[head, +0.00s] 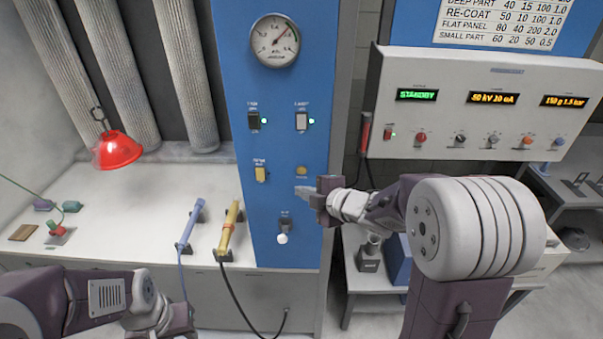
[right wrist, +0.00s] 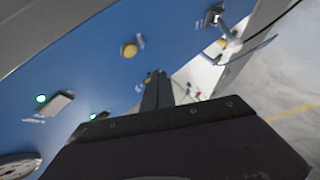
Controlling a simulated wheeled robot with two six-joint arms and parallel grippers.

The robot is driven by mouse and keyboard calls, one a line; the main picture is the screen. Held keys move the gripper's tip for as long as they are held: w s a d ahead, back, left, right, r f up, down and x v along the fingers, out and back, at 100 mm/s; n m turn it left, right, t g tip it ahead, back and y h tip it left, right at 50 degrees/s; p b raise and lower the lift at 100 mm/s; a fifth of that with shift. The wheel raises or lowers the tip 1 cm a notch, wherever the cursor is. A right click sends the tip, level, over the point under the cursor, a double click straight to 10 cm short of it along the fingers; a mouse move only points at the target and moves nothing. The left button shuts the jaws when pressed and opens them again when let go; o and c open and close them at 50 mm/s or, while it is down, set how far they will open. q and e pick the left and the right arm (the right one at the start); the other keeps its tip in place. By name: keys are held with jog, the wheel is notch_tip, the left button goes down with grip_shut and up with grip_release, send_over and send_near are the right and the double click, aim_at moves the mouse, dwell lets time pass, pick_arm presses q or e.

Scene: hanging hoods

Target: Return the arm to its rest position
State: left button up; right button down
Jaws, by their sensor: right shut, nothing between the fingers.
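My right gripper (head: 304,191) is shut and empty. It points left in front of the blue panel (head: 270,215), just below a round yellow button (head: 301,172). I cannot tell how close the fingertips are to the panel. My left arm (head: 110,295) lies low at the bottom left, in front of the bench. Its gripper end is near the bottom edge, and its fingers cannot be made out.
The panel carries a gauge (head: 275,41), two switches with green lights, a yellow switch (head: 261,174) and a white-balled lever (head: 282,238). A control box (head: 470,110) stands right, reading STANDBY. A red lamp (head: 117,150) hangs left. Blue (head: 190,226) and yellow (head: 230,228) tools rest on the bench.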

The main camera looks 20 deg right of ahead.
jog(key=shift+w, duration=0.1)
dwell(0.5)
jog(key=a+f+b, duration=0.4)
jog(key=f+b, duration=0.2)
jog(key=b, duration=0.1)
jog(key=s+d+f+m+g+h+b, duration=0.25)
jog(key=s+f+m, duration=0.2)
jog(key=f, duration=0.35)
jog(key=s+d+f+m+g+h+b, duration=0.2)
jog(key=s+d+f+m+b, duration=0.15)
jog(key=f+m, duration=0.35)
jog(key=s+f+m+g, duration=0.3)
jog(key=s+m, duration=0.1)
jog(key=s, duration=0.3)
jog(key=s+f+m+g, duration=0.3)
jog(key=s+m, duration=0.1)
jog(key=s, duration=0.3)
jog(key=shift+s+d+p, duration=0.15)
jog(key=shift+s+p, duration=0.05)
jog(key=shift+p, duration=0.2)
jog(key=shift+f+h, duration=0.1)
jog(key=shift+h, duration=0.15)
